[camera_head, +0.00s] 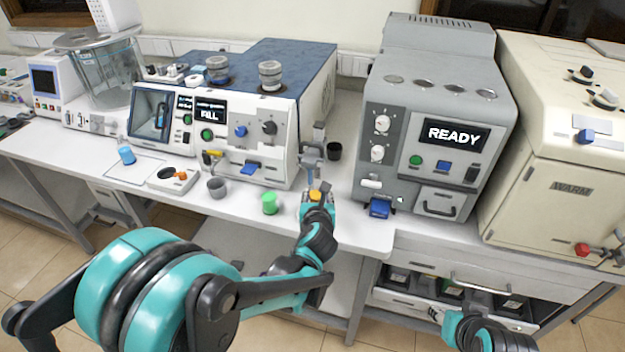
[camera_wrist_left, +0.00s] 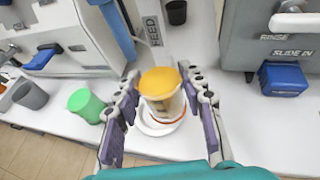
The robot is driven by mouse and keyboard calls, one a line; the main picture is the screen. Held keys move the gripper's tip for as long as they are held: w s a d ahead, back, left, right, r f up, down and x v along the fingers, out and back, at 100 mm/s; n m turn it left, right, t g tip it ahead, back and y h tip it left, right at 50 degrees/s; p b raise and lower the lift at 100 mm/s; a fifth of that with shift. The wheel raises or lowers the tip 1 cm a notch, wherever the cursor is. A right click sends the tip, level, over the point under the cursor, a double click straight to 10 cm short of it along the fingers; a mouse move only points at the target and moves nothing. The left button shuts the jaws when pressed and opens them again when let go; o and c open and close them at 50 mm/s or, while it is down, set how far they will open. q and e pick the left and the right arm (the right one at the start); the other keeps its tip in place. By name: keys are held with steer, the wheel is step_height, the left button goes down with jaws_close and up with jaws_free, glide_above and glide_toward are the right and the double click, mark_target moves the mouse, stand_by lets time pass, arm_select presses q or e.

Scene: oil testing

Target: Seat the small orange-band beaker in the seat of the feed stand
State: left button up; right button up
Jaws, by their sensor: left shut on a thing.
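The small orange-band beaker (camera_wrist_left: 163,104) is clear with an orange top, and stands roughly upright between the two fingers of my left gripper (camera_wrist_left: 159,76) in the left wrist view. My left gripper is shut on it. The white round seat (camera_wrist_left: 166,127) of the feed stand shows just under and around the beaker's base. I cannot tell whether the base touches it. The stand's post marked FEED (camera_wrist_left: 153,28) rises behind. In the head view, the orange top (camera_head: 316,196) shows at my left gripper (camera_head: 317,199), below the feed stand (camera_head: 313,155).
A green cup (camera_head: 269,203) and a grey cup (camera_head: 217,187) stand left of the gripper. A black cup (camera_head: 334,151) stands behind it. A grey machine reading READY (camera_head: 440,120) with a blue block (camera_head: 379,208) is to the right. The table's front edge is close.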

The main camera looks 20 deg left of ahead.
mark_target(310, 199)
arm_select(q)
steer(key=shift+w+a+f+y+b, duration=0.15)
steer(key=shift+w+a+f+b, duration=0.1)
steer(key=shift+a+f+b, duration=0.45)
steer(key=shift+w+a+f+y+b, duration=0.15)
steer(key=shift+w+a+f+b, duration=0.1)
steer(key=shift+a+f+b, duration=0.4)
arm_select(e)
steer(key=shift+w+a+f, duration=0.35)
steer(key=shift+f, duration=0.25)
steer(key=shift+w+a+f, duration=0.3)
steer(key=shift+a+f, duration=0.05)
steer(key=shift+f, duration=0.25)
arm_select(q)
steer(key=shift+d, duration=0.1)
arm_select(e)
steer(key=shift+f, duration=0.15)
arm_select(q)
steer(key=shift+f, duration=0.15)
arm_select(e)
steer(key=shift+f, duration=0.1)
arm_select(q)
steer(key=shift+f+b, duration=0.65)
steer(key=shift+b, duration=0.2)
arm_select(e)
steer(key=shift+f, duration=0.65)
arm_select(q)
steer(key=o, duration=1.3)
steer(key=shift+s, duration=0.1)
